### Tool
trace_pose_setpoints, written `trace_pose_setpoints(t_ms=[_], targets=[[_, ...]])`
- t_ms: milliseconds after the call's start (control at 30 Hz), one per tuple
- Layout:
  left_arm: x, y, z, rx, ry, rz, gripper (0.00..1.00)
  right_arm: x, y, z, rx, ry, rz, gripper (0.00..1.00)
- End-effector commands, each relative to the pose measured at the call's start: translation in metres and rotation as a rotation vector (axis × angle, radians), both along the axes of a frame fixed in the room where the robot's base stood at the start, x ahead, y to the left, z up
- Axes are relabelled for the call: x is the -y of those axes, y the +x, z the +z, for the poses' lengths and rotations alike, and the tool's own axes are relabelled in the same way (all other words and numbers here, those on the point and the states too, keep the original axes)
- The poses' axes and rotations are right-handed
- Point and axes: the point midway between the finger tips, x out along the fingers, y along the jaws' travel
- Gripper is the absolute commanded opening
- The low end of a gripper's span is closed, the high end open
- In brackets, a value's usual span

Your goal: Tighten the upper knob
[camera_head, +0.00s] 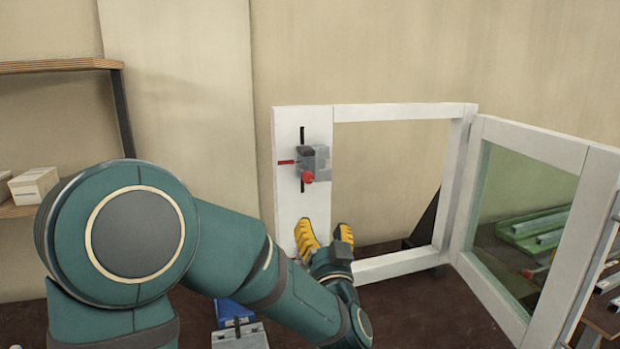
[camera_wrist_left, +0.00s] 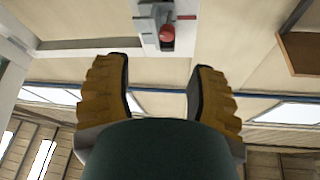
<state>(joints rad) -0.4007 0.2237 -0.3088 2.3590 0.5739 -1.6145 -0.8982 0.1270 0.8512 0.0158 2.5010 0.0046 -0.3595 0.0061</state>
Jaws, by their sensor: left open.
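A red knob (camera_head: 308,176) sits on the lower front of a grey clamp block (camera_head: 319,160). The block is mounted over a dark vertical slot in the wide left board of a white frame (camera_head: 290,209). A red mark (camera_head: 286,162) lies beside the slot. In the left wrist view the red knob (camera_wrist_left: 167,34) shows at the top, beyond the fingertips. My left gripper (camera_head: 322,229) has yellow fingers spread open and empty, below the knob and apart from it. Its fingers also show in the wrist view (camera_wrist_left: 160,65). My right gripper is not in view.
A glazed white door (camera_head: 548,147) stands swung open at the right of the frame. A wooden shelf (camera_head: 60,65) with pale boxes (camera_head: 33,186) is at the left. A blue and grey item (camera_head: 236,312) lies low, partly behind my arm. A green tray (camera_head: 535,230) shows through the glass.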

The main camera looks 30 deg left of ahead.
Motion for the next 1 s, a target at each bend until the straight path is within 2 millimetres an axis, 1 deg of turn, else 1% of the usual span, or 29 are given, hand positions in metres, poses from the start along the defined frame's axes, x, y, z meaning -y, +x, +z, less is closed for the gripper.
trace_pose_setpoints(t_ms=[33, 133, 267, 367, 800, 1000], targets=[[-0.002, -0.003, 0.005, 0.012, 0.006, 0.016, 0.57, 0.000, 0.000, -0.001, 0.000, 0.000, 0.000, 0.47], [-0.005, -0.006, 0.011, 0.024, 0.014, 0.035, 0.57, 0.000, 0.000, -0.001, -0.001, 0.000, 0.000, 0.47], [-0.011, 0.000, 0.015, 0.027, 0.015, 0.041, 0.57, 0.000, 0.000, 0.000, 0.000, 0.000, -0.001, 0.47], [-0.020, 0.009, 0.020, 0.026, 0.016, 0.042, 0.57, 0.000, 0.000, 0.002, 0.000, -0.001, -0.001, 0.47], [-0.070, 0.068, 0.051, 0.026, 0.015, 0.039, 0.57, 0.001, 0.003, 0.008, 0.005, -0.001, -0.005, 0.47], [-0.085, 0.085, 0.058, 0.025, 0.015, 0.037, 0.57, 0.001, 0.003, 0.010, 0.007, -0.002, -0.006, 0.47]])
